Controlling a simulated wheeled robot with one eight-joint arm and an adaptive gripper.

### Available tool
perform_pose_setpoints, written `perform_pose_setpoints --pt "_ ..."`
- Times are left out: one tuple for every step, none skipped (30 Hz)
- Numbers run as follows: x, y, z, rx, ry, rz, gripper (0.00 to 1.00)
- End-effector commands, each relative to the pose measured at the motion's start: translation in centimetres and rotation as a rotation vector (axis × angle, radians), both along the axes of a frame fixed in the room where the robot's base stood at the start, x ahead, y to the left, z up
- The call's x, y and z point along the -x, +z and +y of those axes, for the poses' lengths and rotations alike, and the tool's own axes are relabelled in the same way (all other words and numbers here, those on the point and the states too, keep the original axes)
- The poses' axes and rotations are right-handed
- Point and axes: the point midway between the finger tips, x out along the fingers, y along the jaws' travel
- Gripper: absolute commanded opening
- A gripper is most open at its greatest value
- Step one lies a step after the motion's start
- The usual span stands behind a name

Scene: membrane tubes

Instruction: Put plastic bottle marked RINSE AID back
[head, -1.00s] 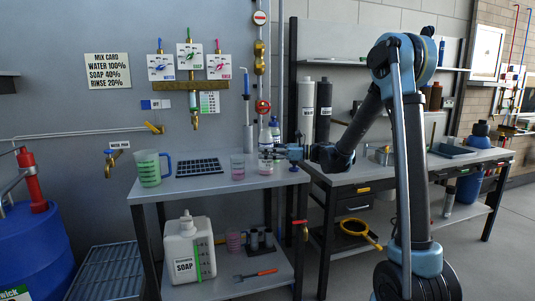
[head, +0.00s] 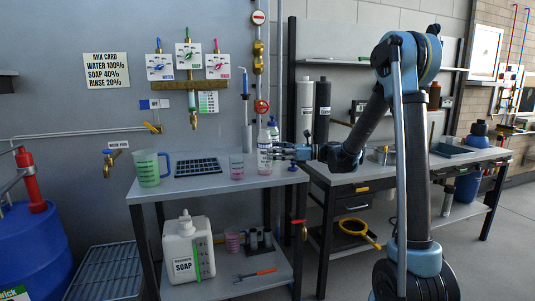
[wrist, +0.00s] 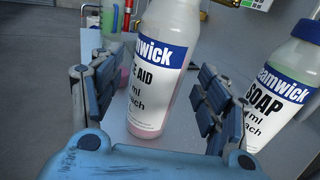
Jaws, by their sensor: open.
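The RINSE AID bottle (head: 264,158), white with a blue band and some pink liquid low inside, stands on the left table near its right end. In the wrist view the bottle (wrist: 152,72) is upright between my two blue finger pads, with "E AID" readable on its label. My gripper (head: 277,152) is open and reaches it from the right. My gripper's palm hides the front of the tabletop in the wrist view.
A SOAP bottle (wrist: 275,95) stands close to the right of my right finger. A cup with pink liquid (head: 236,168), a dark rack (head: 198,167) and a green measuring jug (head: 148,168) stand to the left. Pipes and a red valve (head: 262,106) are behind.

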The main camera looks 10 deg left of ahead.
Motion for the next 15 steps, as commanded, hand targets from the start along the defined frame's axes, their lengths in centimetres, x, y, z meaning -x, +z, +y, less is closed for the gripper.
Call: perform_pose_setpoints --pt "-0.2 0.0 -1.1 0.0 -0.003 0.0 0.69" --pt "-0.3 0.0 -1.7 0.0 -0.004 0.0 0.69" --pt "-0.4 0.0 -2.4 0.0 -0.004 0.0 0.69" --pt "-0.4 0.0 -3.0 0.0 -0.004 0.0 0.69" --pt "-0.5 0.0 -3.6 0.0 -0.004 0.0 0.69" --pt "-0.6 0.0 -4.2 0.0 -0.004 0.0 0.69" --pt "-0.6 0.0 -4.7 0.0 -0.004 0.0 0.69" --pt "-0.7 0.0 -5.2 0.0 -0.004 0.0 0.69" --pt "-0.7 0.0 -5.8 0.0 -0.004 0.0 0.69" --pt "-0.8 0.0 -6.2 0.0 -0.003 0.0 0.69" --pt "-0.8 0.0 -6.6 0.0 -0.004 0.0 0.69" --pt "-0.9 0.0 -7.0 0.0 -0.004 0.0 0.69" --pt "-0.9 0.0 -7.3 0.0 -0.003 0.0 0.69" --pt "-0.9 0.0 -7.5 0.0 -0.003 0.0 0.69" --pt "-0.9 0.0 -7.8 0.0 -0.002 0.0 0.69"
